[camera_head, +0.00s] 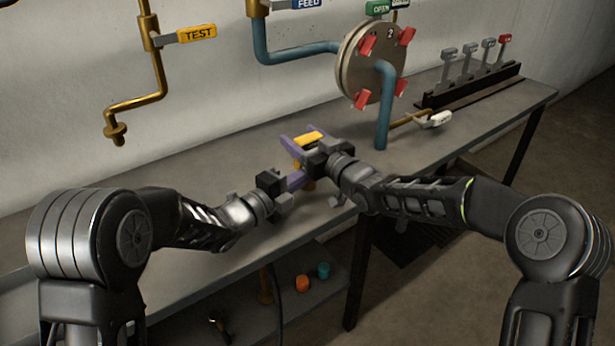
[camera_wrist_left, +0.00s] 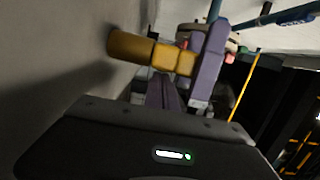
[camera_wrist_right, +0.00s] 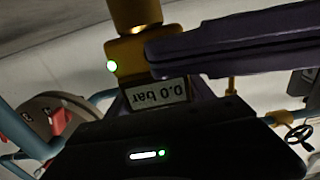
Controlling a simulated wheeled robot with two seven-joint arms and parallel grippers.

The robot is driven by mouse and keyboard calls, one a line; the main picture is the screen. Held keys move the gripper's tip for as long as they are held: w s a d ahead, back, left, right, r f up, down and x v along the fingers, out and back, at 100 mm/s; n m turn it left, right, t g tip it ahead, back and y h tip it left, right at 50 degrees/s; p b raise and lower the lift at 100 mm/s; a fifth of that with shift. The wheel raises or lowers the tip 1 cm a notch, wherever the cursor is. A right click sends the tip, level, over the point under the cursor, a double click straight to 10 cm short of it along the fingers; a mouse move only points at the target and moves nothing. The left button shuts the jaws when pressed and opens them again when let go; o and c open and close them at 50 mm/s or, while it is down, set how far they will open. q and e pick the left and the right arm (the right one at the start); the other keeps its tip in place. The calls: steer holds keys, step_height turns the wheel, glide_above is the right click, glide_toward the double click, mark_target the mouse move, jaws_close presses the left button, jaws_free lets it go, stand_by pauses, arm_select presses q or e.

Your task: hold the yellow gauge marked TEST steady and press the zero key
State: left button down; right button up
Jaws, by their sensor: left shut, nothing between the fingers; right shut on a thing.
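The yellow gauge (camera_head: 309,138) is in my right gripper (camera_head: 302,140), above the grey bench. My left gripper (camera_head: 301,176) is shut and empty. Its purple fingertips (camera_wrist_right: 152,57) lie over the gauge's face beside the display; contact is not clear. In the left wrist view the gauge (camera_wrist_left: 172,59) lies beyond my fingers. No TEST mark shows on it.
A yellow TEST tag (camera_head: 197,33) is on a brass wall pipe. A round flange (camera_head: 362,65) with red clamps and a blue pipe (camera_head: 384,115) stand behind and right of my grippers. A lever row (camera_head: 475,75) is farther right. The bench's left part (camera_head: 130,190) is clear.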

arm_select(q)
steer(key=shift+w+a, duration=0.25)
steer(key=shift+a, duration=0.25)
arm_select(e)
steer(key=shift+o, duration=0.2)
steer(key=shift+s+a, duration=0.1)
arm_select(q)
steer(key=shift+s, duration=0.1)
arm_select(e)
steer(key=shift+f, duration=0.1)
arm_select(q)
steer(key=shift+s+d, duration=0.3)
steer(key=s, duration=0.1)
steer(key=s+d, duration=0.1)
steer(key=s, duration=0.1)
steer(key=shift+s+d, duration=0.2)
steer(key=v, duration=0.9)
steer(key=shift+s, duration=0.15)
steer(key=shift+d, duration=0.1)
arm_select(e)
steer(key=o, duration=1.8)
